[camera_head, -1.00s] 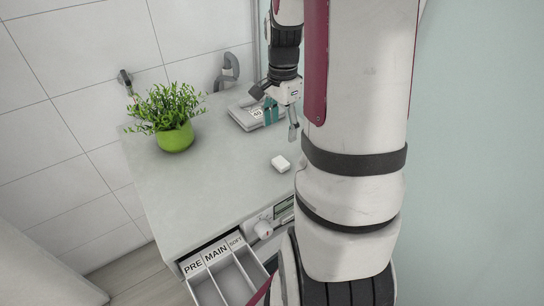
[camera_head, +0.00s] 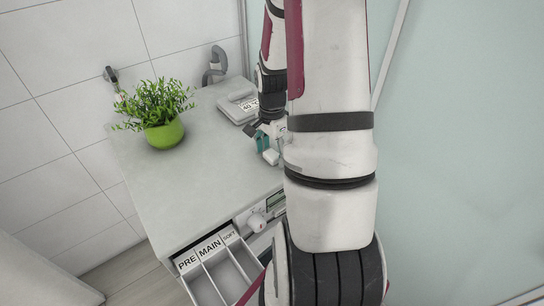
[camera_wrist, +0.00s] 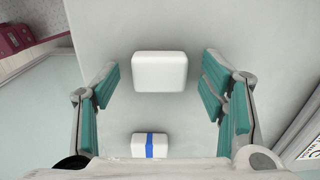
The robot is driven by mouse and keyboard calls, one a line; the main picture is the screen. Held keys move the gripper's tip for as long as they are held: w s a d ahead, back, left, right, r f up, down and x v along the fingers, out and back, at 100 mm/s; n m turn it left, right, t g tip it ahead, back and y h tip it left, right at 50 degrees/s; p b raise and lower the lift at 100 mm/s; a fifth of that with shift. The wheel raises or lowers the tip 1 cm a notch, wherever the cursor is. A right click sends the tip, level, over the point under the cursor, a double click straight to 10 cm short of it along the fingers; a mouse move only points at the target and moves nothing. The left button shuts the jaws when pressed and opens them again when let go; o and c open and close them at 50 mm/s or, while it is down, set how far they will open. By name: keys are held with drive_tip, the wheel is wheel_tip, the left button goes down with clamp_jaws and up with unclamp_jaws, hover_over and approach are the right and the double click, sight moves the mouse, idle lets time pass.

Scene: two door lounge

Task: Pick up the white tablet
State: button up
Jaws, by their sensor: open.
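The plain white tablet (camera_wrist: 159,71) lies on the grey top of the machine. In the wrist view it sits between and just beyond the two teal-padded fingers, with a gap on each side. In the head view a white tablet (camera_head: 271,157) shows right beside the fingertips. My gripper (camera_head: 263,144) is open and empty, low over the machine top; my arm hides part of it in the head view. A second white tablet with a blue band (camera_wrist: 150,145) lies closer to the palm in the wrist view, its lower edge cut off by the gripper body.
The grey machine top (camera_head: 185,190) is clear at left. A green potted plant (camera_head: 164,133) stands at the back left, and a grey labelled box (camera_head: 236,104) at the back. An open drawer (camera_head: 220,275) marked PRE, MAIN and SOFT juts out in front.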

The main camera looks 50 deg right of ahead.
sight(272, 153)
drive_tip(key=c, duration=1.1)
drive_tip(key=shift+c, duration=0.3)
drive_tip(key=shift+r, duration=0.65)
wheel_tip(272, 153, up, 2)
drive_tip(key=shift+r, duration=0.1)
drive_tip(key=s+a+r+p, duration=0.1)
drive_tip(key=s+a+p, duration=0.7)
drive_tip(key=s, duration=0.5)
drive_tip(key=shift+s+a+r+p, duration=0.2)
drive_tip(key=shift+a+r+p, duration=0.15)
drive_tip(key=shift+p, duration=0.35)
